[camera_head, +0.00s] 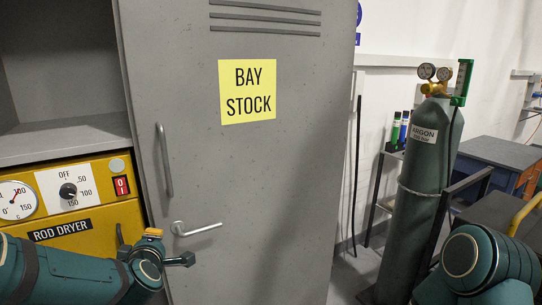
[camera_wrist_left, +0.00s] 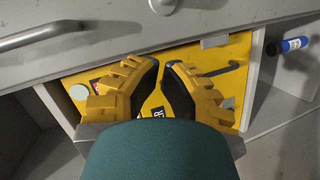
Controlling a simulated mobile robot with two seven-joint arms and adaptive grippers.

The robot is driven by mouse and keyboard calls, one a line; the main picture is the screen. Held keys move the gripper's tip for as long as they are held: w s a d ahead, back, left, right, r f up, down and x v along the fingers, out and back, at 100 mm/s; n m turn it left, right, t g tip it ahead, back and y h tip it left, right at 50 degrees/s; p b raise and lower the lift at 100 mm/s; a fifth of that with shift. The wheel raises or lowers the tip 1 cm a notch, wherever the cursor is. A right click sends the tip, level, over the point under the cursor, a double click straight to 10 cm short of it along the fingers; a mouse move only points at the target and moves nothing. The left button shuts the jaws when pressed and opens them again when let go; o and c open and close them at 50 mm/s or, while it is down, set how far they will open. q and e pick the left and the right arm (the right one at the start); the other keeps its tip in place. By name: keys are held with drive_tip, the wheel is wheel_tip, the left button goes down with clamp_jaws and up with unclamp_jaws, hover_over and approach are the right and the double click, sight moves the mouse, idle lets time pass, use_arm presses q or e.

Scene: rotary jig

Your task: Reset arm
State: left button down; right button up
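My left arm reaches in from the left in the head view. Its gripper (camera_head: 178,259) is in front of the rod dryer, near the grey locker door's lever handle (camera_head: 196,229), and it looks empty. In the left wrist view, the yellow fingers (camera_wrist_left: 162,66) have a narrow gap between their tips with nothing in it. The yellow rod dryer front (camera_wrist_left: 150,90) shows behind them. My right arm (camera_head: 478,262) is at the lower right of the head view; its gripper is out of the picture.
The grey BAY STOCK locker door (camera_head: 280,150) fills the middle, with a vertical pull handle (camera_head: 165,160). The yellow rod dryer (camera_head: 85,205) sits in a bay at left. A green argon cylinder (camera_head: 420,200) stands at right, before a desk (camera_head: 500,152).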

use_arm(q)
drive_tip(key=s+d+f+m+g+h, duration=0.35)
drive_tip(key=d+f, duration=0.25)
drive_tip(key=f, duration=0.5)
drive_tip(key=s+d+f+m+g+h, duration=0.2)
drive_tip(key=d+f+m, duration=0.3)
drive_tip(key=f, duration=0.5)
drive_tip(key=s+d+f+m+g+h, duration=0.1)
drive_tip(key=s+d+f+m+g, duration=0.2)
drive_tip(key=s+f, duration=0.4)
drive_tip(key=s+d+f+m+g+h, duration=0.2)
drive_tip(key=s+d+f+m, duration=0.3)
drive_tip(key=s, duration=0.4)
drive_tip(key=shift+f+g, duration=0.75)
drive_tip(key=shift+f, duration=0.15)
drive_tip(key=shift+s, duration=0.15)
